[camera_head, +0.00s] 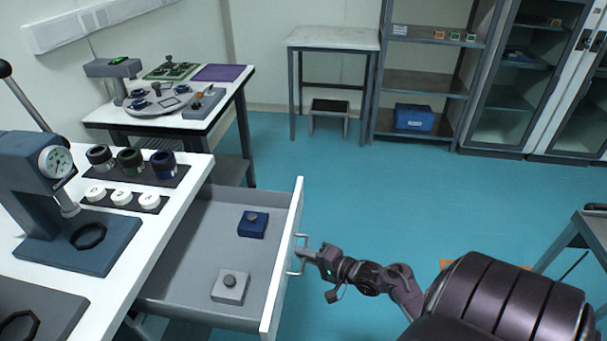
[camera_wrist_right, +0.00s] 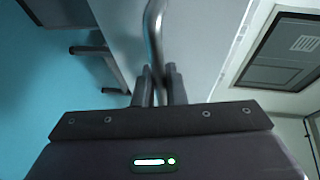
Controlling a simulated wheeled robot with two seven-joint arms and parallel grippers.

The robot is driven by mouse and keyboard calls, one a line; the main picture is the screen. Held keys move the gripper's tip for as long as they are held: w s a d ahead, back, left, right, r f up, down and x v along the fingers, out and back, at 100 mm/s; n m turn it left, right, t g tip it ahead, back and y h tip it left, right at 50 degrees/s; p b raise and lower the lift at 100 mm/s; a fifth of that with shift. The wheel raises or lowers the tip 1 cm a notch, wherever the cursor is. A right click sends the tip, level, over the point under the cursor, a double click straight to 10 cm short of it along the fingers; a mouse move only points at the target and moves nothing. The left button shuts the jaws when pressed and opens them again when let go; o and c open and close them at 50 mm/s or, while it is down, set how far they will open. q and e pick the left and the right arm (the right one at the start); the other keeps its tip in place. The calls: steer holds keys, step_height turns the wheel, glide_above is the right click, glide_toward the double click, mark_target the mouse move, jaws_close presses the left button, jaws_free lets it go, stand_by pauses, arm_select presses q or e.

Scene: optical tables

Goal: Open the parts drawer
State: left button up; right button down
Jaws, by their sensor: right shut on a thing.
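The parts drawer (camera_head: 207,236) stands pulled well out from under the white bench in the head view. My right gripper (camera_head: 304,255) is at the front panel, shut on the metal bar handle (camera_head: 291,262). In the right wrist view the handle (camera_wrist_right: 153,35) runs down between the two fingers (camera_wrist_right: 159,85), and the pale drawer front is behind it. My left gripper is not in view.
A press with a dial gauge (camera_head: 55,165) and several dark-ringed parts (camera_head: 131,161) stand on the white bench (camera_head: 180,198). A second table (camera_head: 235,82) with a round plate is behind. Shelves (camera_head: 425,83) and cabinets line the back.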

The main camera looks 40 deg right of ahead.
steer(key=c, duration=1.5)
jaws_free()
steer(key=v, duration=0.7)
steer(key=shift+s, duration=0.4)
